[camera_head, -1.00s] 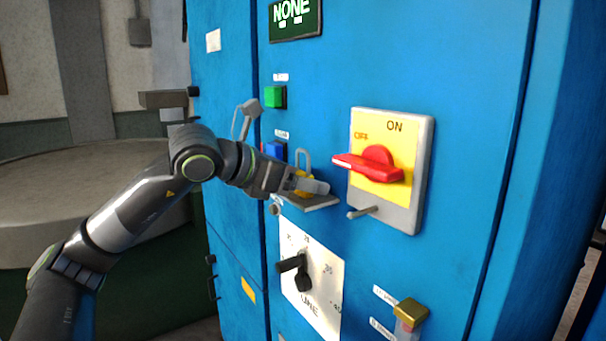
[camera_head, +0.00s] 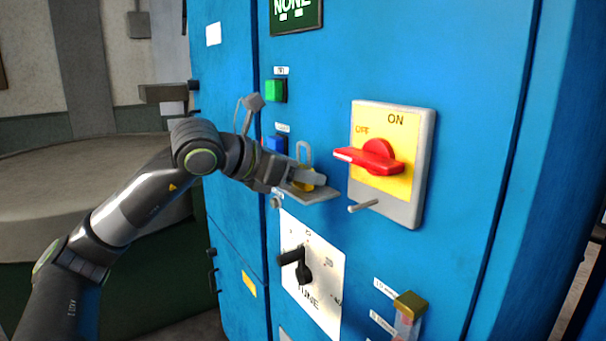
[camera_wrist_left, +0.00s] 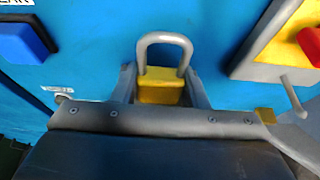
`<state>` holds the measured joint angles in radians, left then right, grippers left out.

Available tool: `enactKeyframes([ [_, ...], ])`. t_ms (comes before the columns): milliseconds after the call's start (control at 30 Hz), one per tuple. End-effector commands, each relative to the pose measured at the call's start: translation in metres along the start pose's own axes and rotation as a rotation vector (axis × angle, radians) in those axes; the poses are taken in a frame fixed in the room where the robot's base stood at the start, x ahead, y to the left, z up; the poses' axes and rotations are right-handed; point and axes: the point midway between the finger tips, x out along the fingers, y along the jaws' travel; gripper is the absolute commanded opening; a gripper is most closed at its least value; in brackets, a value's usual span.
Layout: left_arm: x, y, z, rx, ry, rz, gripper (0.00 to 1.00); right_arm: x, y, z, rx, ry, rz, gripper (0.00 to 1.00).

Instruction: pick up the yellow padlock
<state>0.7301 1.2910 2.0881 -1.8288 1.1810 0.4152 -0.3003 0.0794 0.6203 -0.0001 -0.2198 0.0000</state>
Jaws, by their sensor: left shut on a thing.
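The yellow padlock (camera_head: 304,180) is upright with its grey shackle on top, in front of the blue cabinet. It sits at a small grey shelf (camera_head: 318,196). My left gripper (camera_head: 309,179) is shut on the padlock's yellow body. In the left wrist view the padlock (camera_wrist_left: 161,90) stands between my left gripper's fingers (camera_wrist_left: 160,92), one on each side. Its lower part is hidden in that view; I cannot tell whether it still touches the shelf. My right gripper is not in view.
Right of the padlock is a yellow switch plate (camera_head: 398,188) with a red handle (camera_head: 370,157) and a protruding grey peg (camera_head: 363,206). A green button (camera_head: 275,91) and blue button (camera_head: 277,145) are at left. A black knob (camera_head: 300,266) is below.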

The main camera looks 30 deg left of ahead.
Motion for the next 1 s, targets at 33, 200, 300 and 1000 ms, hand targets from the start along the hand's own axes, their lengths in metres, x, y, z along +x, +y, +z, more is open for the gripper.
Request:
enactKeyframes([
  [33,-0.001,0.0,0.001,0.001,-0.002,0.001,0.15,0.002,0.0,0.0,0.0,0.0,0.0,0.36],
  [200,-0.006,0.0,0.005,0.001,-0.004,0.001,0.15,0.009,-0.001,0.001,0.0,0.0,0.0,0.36],
  [300,-0.011,0.0,0.018,0.001,-0.006,-0.001,0.15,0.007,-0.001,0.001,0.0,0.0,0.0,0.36],
  [1000,-0.077,0.002,0.037,0.002,0.001,0.009,0.15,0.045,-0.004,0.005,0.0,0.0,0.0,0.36],
])
